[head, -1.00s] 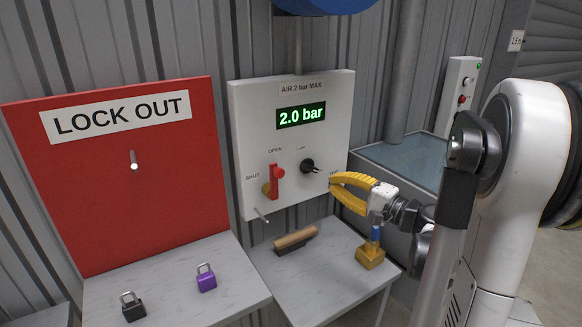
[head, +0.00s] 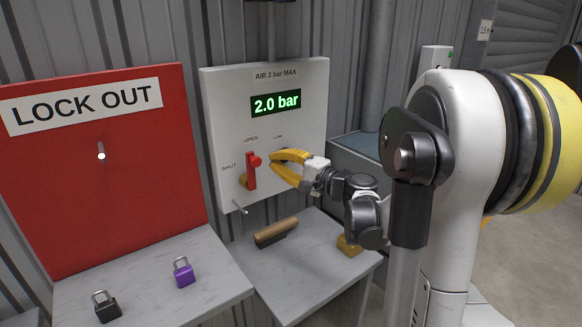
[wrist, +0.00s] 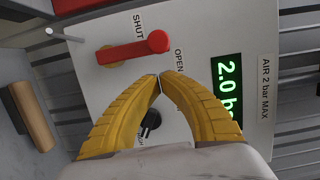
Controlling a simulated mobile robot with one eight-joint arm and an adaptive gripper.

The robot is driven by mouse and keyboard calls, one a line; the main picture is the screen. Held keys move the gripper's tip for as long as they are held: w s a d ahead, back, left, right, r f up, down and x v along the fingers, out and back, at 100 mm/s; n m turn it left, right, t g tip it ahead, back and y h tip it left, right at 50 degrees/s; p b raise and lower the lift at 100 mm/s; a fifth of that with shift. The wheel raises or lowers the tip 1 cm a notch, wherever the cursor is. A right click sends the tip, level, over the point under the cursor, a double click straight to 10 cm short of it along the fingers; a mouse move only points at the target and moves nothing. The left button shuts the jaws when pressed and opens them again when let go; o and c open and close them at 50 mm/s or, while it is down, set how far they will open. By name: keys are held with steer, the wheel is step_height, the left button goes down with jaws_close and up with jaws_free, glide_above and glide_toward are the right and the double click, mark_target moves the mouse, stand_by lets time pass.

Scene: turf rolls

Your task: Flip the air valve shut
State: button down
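The air valve is a red handle with a round red knob (head: 252,172) on a brass body, on the white panel (head: 310,100). It stands upright, pointing to the OPEN label, with SHUT to its left. In the wrist view the handle (wrist: 135,49) lies sideways, knob towards OPEN. My gripper (head: 271,160) has yellow fingers with the tips together, holding nothing. It is just right of the handle and apart from it. In the wrist view my gripper (wrist: 159,77) has its tips beside the knob.
A display (head: 276,103) reads 2.0 bar. A black knob (wrist: 151,122) is behind my fingers. Below are a shelf (head: 290,290) with a wood-handled brush (head: 276,233) and a brass block (head: 348,246). Left is a red LOCK OUT board (head: 100,200) with black (head: 105,306) and purple (head: 183,272) padlocks below.

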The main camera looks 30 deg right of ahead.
mark_target(256, 162)
steer(key=shift+a, duration=0.85)
steer(key=shift+a+r+n+p, duration=0.3)
steer(key=shift+a+n+p, duration=0.25)
steer(key=shift+n, duration=0.25)
steer(key=shift+s+a+r+n+g+h+p, duration=0.1)
steer(key=shift+a+r+n+g+h+p, duration=0.15)
steer(key=shift+a+n, duration=0.2)
steer(key=shift+a+n+g+h+p, duration=0.1)
steer(key=shift+a+n+g+p, duration=0.05)
steer(key=shift+a+n+p, duration=0.6)
steer(key=shift+a+n, duration=0.3)
steer(key=shift+n, duration=0.1)
steer(key=a+f+n+g+h+b, duration=0.1)
steer(key=a+f+n+h, duration=0.2)
steer(key=a+f+n, duration=0.2)
steer(key=shift+s+a+f+n, duration=0.15)
steer(key=shift+a+f+n, duration=0.2)
steer(key=shift+a+n, duration=1.6)
steer(key=shift+d+n+h, duration=0.25)
steer(key=shift+d+n, duration=0.1)
